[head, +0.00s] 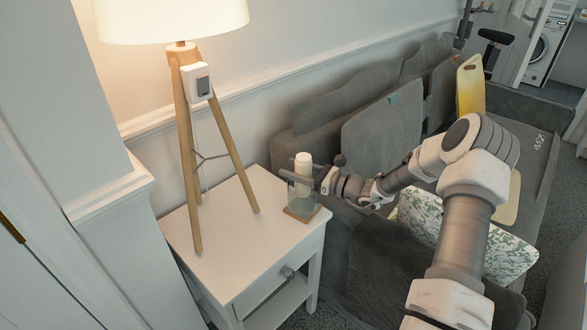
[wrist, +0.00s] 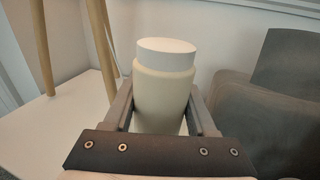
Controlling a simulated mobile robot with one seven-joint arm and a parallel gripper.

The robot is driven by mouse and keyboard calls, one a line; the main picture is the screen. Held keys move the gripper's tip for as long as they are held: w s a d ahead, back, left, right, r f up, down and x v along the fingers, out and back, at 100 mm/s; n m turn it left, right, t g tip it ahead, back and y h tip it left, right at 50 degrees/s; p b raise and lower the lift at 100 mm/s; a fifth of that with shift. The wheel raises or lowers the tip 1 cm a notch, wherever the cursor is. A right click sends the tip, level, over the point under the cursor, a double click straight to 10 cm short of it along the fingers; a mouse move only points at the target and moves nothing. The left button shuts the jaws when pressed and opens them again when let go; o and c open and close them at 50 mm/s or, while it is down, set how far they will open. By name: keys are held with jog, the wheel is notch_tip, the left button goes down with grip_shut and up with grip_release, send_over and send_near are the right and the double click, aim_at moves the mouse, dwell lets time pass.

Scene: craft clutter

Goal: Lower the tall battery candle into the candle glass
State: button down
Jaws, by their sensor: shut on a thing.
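The tall battery candle (head: 303,166) is cream with a paler top. It stands upright in my gripper (head: 312,180), which is shut on it from the right. In the wrist view the candle (wrist: 164,95) sits between the two fingers of my gripper (wrist: 163,108). The clear candle glass (head: 301,199) stands on a small brown square base near the right corner of the white side table. The candle's lower part overlaps the glass rim in the head view; I cannot tell how far inside it is. The glass is not discernible in the wrist view.
The white side table (head: 220,240) has free room on its top left of the glass. A lamp with wooden tripod legs (head: 187,150) stands on it behind left. A grey sofa (head: 375,140) with cushions and boards is to the right. A wall runs behind.

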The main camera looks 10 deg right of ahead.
jog(key=shift+f+b, duration=1.05)
jog(key=shift+f, duration=0.65)
dwell(0.8)
jog(key=shift+c, duration=0.6)
grip_release()
jog(key=shift+d, duration=0.1)
